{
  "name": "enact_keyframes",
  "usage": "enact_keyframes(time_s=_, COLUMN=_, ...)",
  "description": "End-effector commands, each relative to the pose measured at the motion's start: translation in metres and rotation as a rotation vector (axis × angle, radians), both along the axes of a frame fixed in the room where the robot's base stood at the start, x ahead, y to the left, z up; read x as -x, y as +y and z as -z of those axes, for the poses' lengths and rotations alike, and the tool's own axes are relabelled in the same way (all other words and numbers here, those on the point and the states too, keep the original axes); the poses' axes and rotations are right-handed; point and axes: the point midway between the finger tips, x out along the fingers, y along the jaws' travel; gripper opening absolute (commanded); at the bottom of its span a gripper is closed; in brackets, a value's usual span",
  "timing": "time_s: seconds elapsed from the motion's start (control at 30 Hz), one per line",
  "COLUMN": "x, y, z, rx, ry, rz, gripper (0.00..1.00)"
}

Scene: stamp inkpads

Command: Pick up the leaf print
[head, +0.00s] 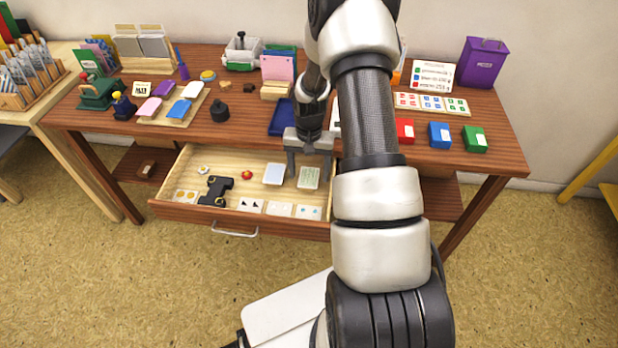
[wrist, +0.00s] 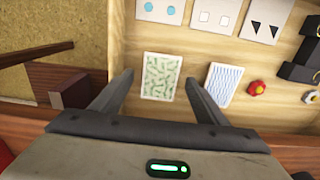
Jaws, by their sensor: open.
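The leaf print is a pale card with small green leaf marks (wrist: 162,76). It lies flat in the open drawer (head: 180,163), near its right end in the head view, where it also shows as a pale green card (head: 309,177). My gripper (wrist: 160,85) is open, with one finger on each side of the card in the wrist view. It appears to be above the card; the exact height is hard to tell. In the head view my gripper (head: 309,170) points down into the drawer, and my arm hides part of the drawer's right side.
Several patterned cards (head: 280,208) line the drawer's front, near a black holder (head: 216,190). The drawer's side wall stands close to one finger.

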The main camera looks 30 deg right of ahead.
Motion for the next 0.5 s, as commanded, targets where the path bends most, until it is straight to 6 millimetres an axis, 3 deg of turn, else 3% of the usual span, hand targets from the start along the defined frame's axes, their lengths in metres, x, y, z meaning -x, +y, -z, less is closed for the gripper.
enact_keyframes(time_s=0.4, x=-0.0001, y=-0.0001, z=0.0021, rx=0.0, ry=0.0, rz=0.0, gripper=0.67)
enact_keyframes(time_s=0.5, x=-0.0001, y=-0.0001, z=0.0021, rx=0.0, ry=0.0, rz=0.0, gripper=0.5)
